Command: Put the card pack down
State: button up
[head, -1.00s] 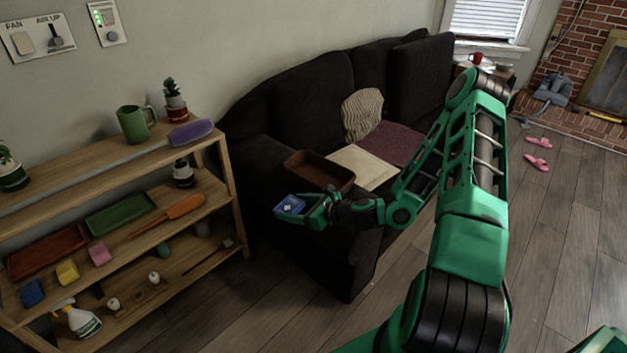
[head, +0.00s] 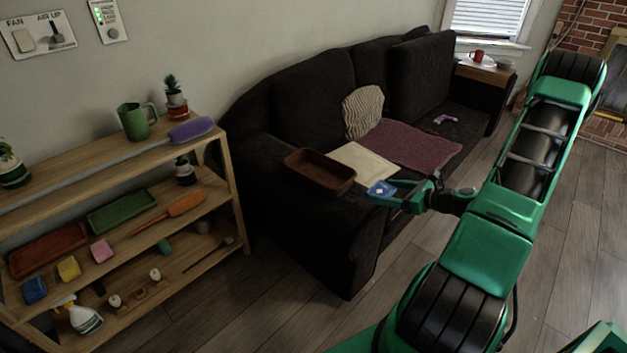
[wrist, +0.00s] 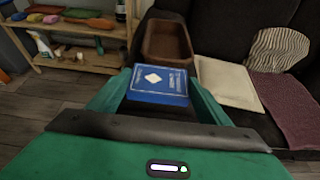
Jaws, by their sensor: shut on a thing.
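The card pack (head: 382,188) is a small blue box with a white diamond on its face, which shows clearly in the wrist view (wrist: 158,86). My gripper (head: 388,193) is shut on it, with a green finger on either side in the wrist view. In the head view the pack appears in front of the near part of the dark sofa (head: 330,236). A brown tray (head: 340,186) sits on the sofa arm, just left of the pack in the picture. I cannot tell the pack's height above the sofa.
A cream cloth (head: 362,163), a maroon blanket (head: 415,146) and a striped cushion (head: 362,112) lie on the sofa. A purple object (head: 445,120) lies farther along the seat. A wooden shelf (head: 232,195) with several items stands at left.

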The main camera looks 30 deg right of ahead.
jog(key=shift+s+d, duration=0.25)
jog(key=shift+d, duration=0.1)
send_over(355, 207)
notch_tip(355, 207, down, 7)
jog(key=shift+s+r, duration=0.1)
jog(key=shift+r, duration=0.05)
jog(key=shift+f, duration=2)
jog(key=shift+f, duration=0.15)
jog(key=o, duration=1.1)
